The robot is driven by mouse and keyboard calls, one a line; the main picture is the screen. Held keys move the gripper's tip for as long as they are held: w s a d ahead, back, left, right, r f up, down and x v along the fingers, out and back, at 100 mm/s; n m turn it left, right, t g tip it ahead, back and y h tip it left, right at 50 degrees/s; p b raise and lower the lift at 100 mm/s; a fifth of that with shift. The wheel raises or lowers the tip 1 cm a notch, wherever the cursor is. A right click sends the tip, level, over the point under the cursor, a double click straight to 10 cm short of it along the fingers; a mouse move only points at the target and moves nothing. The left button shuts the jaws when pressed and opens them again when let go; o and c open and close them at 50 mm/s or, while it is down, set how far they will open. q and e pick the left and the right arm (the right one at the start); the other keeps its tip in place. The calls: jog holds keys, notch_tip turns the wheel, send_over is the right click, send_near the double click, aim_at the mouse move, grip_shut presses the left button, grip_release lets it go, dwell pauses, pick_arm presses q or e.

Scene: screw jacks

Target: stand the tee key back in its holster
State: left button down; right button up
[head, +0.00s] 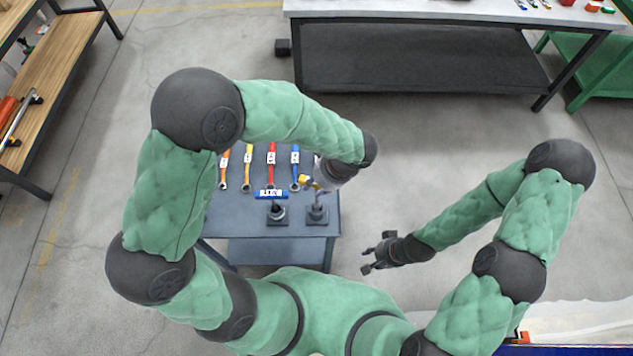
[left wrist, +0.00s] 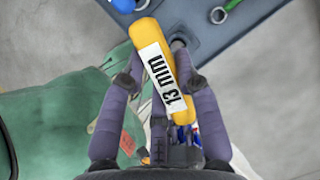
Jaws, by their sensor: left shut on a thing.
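The tee key has a yellow handle marked 13 mm (left wrist: 163,75), held between the fingers of my left gripper (left wrist: 160,88) in the left wrist view. In the head view, a little of the yellow handle (head: 306,181) shows beside my left gripper (head: 313,183), above the right-hand dark holster (head: 317,215) on the small table. The key's shaft is mostly hidden, so I cannot tell whether its tip is in the holster. A second tee key with a blue handle (head: 271,194) stands in the left-hand holster (head: 276,216). My right gripper (head: 374,253) is open and empty, right of the table.
Orange (head: 225,168), yellow (head: 248,168), red (head: 271,165) and blue (head: 295,166) wrenches lie in a row on the grey table (head: 225,225), behind the holsters. A larger bench (head: 430,20) stands at the back. A wooden shelf (head: 60,70) is at left. The floor right of the table is clear.

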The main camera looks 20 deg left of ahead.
pick_arm(q)
jog(key=shift+f, duration=0.7)
dwell(0.5)
jog(key=shift+f+b, duration=2)
jog(key=shift+f, duration=0.5)
jog(key=c, duration=0.8)
grip_release()
jog(key=shift+c, duration=0.2)
jog(key=v, duration=1.2)
